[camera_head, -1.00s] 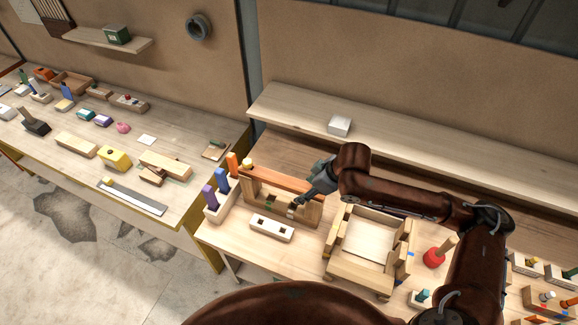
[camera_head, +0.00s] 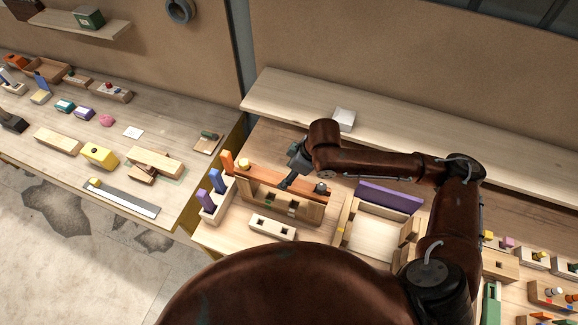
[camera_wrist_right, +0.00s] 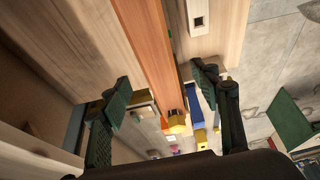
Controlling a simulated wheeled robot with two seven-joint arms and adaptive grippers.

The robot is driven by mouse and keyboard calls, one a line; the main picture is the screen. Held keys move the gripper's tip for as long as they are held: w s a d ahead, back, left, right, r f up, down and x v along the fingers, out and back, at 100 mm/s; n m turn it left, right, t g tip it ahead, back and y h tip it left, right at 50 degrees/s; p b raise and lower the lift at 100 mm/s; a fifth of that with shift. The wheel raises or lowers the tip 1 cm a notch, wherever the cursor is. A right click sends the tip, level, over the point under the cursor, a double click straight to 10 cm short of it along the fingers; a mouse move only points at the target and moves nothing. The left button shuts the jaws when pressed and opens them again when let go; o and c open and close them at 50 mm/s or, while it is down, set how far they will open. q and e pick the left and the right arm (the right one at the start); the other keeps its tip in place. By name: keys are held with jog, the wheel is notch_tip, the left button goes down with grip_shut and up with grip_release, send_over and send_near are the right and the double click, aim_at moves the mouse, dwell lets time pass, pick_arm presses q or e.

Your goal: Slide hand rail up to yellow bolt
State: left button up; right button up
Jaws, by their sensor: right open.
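The hand rail (camera_head: 290,187) is a long orange-brown bar lying along the top of a pale wooden frame (camera_head: 311,214). The yellow bolt (camera_head: 244,163) is at the rail's left end; the exact contact there cannot be told. In the right wrist view the rail (camera_wrist_right: 150,50) runs down from the top toward the yellow bolt (camera_wrist_right: 177,122). My right gripper (camera_head: 288,183) is over the middle of the rail. In the wrist view its fingers (camera_wrist_right: 162,78) are apart, one on each side of the rail, with gaps showing. My left gripper is not in view.
A pale block with holes (camera_head: 272,227) lies in front. A wooden tray-like fixture with a purple bar (camera_head: 389,197) stands to the right. A shelf (camera_head: 290,100) runs behind.

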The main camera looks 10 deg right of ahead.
aim_at(279, 178)
jog(key=x, duration=0.4)
jog(key=shift+w+d, duration=0.1)
jog(key=shift+d, duration=0.1)
jog(key=shift+w+a+f, duration=0.1)
jog(key=shift+f, duration=0.2)
jog(key=shift+a+f, duration=0.1)
jog(key=shift+f, duration=0.15)
jog(key=c, duration=1.6)
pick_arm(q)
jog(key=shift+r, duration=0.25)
pick_arm(e)
jog(key=shift+o, duration=0.2)
jog(key=shift+a, duration=0.15)
pick_arm(q)
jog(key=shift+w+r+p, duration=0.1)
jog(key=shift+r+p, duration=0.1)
jog(key=shift+p, duration=0.2)
pick_arm(e)
jog(key=shift+w+a, duration=0.35)
jog(key=shift+a, duration=0.15)
